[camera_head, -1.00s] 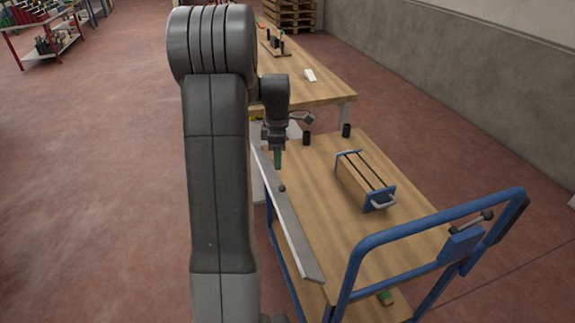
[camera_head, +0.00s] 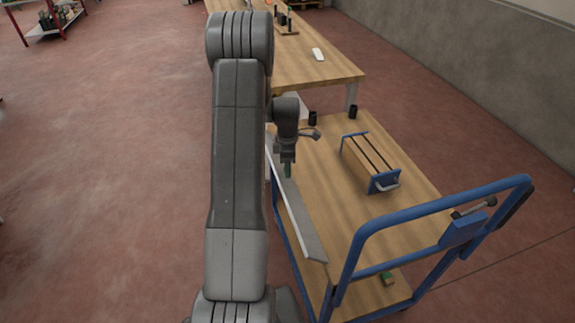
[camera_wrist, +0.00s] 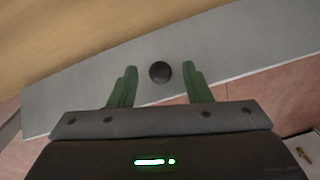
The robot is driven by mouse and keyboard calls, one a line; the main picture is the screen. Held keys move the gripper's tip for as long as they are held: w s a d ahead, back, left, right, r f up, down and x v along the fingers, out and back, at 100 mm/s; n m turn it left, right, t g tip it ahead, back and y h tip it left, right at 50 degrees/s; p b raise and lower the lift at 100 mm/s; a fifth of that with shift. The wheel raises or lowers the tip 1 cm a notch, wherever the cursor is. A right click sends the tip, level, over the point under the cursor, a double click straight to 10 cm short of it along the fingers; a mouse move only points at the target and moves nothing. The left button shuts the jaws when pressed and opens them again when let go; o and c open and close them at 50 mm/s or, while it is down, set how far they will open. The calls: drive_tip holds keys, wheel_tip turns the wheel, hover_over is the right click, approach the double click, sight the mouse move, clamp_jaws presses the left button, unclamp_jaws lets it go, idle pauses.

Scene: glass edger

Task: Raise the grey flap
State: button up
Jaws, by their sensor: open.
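The grey flap (camera_head: 300,225) is a long flat strip along the left edge of the wooden-topped cart. In the wrist view the flap (camera_wrist: 240,50) crosses the picture at a slant, with a round black knob (camera_wrist: 160,72) on its face. My gripper (camera_wrist: 160,70) has green fingers. It is open, with the knob between the fingertips and a gap showing on each side. In the head view my gripper (camera_head: 288,171) is over the far half of the flap, and the knob is hidden there. I cannot tell how far the fingers reach down beside the knob.
The blue-framed cart (camera_head: 400,230) carries a wooden block in a blue holder (camera_head: 370,165) to the right of my gripper. A wooden table (camera_head: 310,70) is beyond.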

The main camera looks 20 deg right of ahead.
drive_tip(key=shift+f, duration=0.25)
clamp_jaws()
drive_tip(key=shift+d, duration=0.2)
idle(0.6)
drive_tip(key=shift+d+y, duration=0.95)
drive_tip(key=shift+y, duration=0.15)
drive_tip(key=d+y+b, duration=0.1)
drive_tip(key=d+f+y+b, duration=0.1)
drive_tip(key=d+y+b, duration=0.1)
drive_tip(key=shift+s+y+b, duration=0.1)
drive_tip(key=shift+y+b, duration=0.2)
drive_tip(key=shift+s+d+f+b, duration=0.1)
drive_tip(key=shift+d+f+b, duration=0.05)
drive_tip(key=shift+d+b, duration=0.4)
drive_tip(key=shift+s+d+f+b, duration=0.1)
drive_tip(key=shift+d+f+b, duration=0.05)
drive_tip(key=shift+d+b, duration=0.35)
